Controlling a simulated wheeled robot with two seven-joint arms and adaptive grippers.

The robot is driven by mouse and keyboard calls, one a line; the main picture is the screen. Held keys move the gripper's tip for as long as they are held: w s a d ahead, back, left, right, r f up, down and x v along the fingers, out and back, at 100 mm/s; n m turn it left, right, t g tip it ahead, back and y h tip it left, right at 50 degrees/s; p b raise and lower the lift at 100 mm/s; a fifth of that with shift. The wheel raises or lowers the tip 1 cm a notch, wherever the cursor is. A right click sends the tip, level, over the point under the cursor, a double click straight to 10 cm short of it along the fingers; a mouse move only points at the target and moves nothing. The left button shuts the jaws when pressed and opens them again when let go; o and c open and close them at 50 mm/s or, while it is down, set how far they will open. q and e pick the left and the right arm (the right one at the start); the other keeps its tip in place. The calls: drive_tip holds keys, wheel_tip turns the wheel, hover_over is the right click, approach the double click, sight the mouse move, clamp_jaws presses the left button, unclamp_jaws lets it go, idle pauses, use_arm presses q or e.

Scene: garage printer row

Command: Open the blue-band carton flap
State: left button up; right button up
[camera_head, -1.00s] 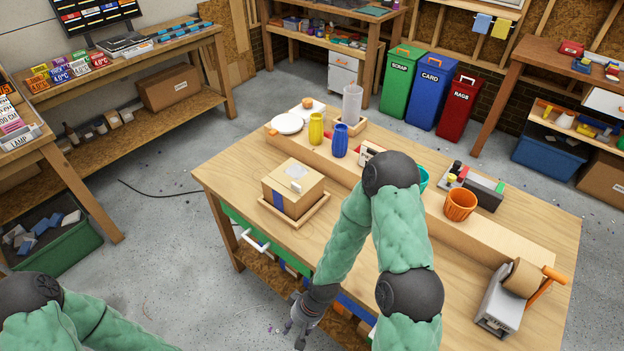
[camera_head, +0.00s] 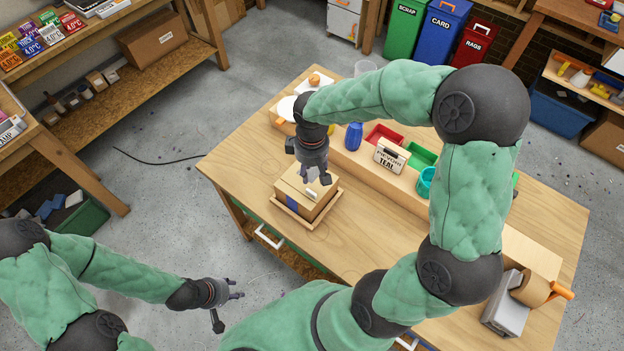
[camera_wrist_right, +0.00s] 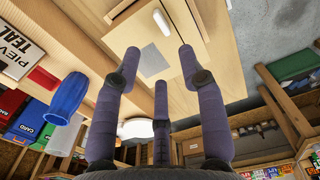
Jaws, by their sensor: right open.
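The closed-looking carton (camera_head: 303,199) sits on a wooden tray (camera_head: 286,217) at the workbench's near left side. A blue band runs down its front. My right gripper (camera_head: 317,180) is open just above the carton's top and hides part of it. In the right wrist view the carton's flat top (camera_wrist_right: 125,35) bears a grey label and a white tab (camera_wrist_right: 161,22). The right fingers (camera_wrist_right: 160,70) are spread over that top with nothing between them; contact cannot be told. My left gripper (camera_head: 233,292) is open and empty, off the bench's near left side.
Behind the carton stand a blue vase (camera_head: 353,136), a sign reading TEAL (camera_head: 390,156), red and green bins and a teal cup (camera_head: 425,181). A tape dispenser (camera_head: 507,302) is at the bench's right end. Bare benchtop lies right of the carton.

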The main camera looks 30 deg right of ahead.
sight(310, 176)
wheel_tip(310, 176, down, 11)
drive_tip(key=shift+s+r+b, duration=0.1)
drive_tip(key=shift+r+b, duration=0.1)
drive_tip(key=shift+b, duration=0.9)
clamp_jaws()
